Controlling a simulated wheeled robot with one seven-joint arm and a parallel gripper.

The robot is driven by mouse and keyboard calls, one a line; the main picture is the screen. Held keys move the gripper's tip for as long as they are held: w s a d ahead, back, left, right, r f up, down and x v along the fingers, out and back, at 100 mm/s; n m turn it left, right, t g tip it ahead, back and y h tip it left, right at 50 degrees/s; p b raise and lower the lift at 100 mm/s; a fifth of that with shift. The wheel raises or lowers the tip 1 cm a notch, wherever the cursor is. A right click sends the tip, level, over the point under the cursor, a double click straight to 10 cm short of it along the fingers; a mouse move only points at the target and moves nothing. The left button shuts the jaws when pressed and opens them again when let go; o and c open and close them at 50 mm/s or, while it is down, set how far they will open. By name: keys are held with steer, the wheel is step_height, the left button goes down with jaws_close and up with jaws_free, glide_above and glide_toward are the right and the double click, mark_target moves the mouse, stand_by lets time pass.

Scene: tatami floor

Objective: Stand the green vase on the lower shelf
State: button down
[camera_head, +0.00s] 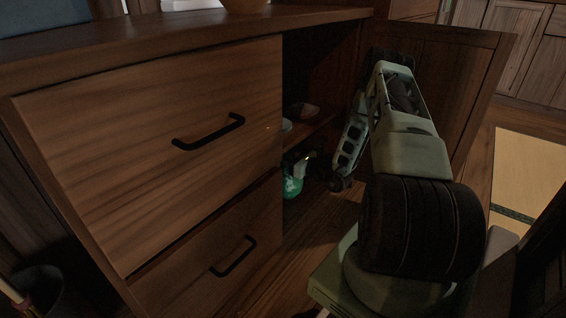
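The green vase (292,187) shows low inside the open cabinet compartment, just right of the drawer fronts, and its left side is cut off by the cabinet's edge. My gripper (297,166) reaches into the compartment and is right at the top of the vase. The gripper's fingers are small, dark and partly hidden, so I cannot tell whether they are closed on the vase. The lower shelf (320,212) is the dark wooden board below the vase; I cannot tell whether the vase's base touches it.
An upper shelf (318,125) holds a small brown bowl-like object (303,110) and a pale object (286,125). The cabinet door (452,85) stands open at the right, beside my arm. Two closed drawers (160,150) fill the left. A dark bin (40,290) stands at lower left.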

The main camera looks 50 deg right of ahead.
steer(key=shift+w, duration=0.4)
steer(key=shift+f+b, duration=0.75)
steer(key=shift+b, duration=0.2)
steer(key=c, duration=0.9)
jaws_free()
steer(key=shift+s, duration=0.1)
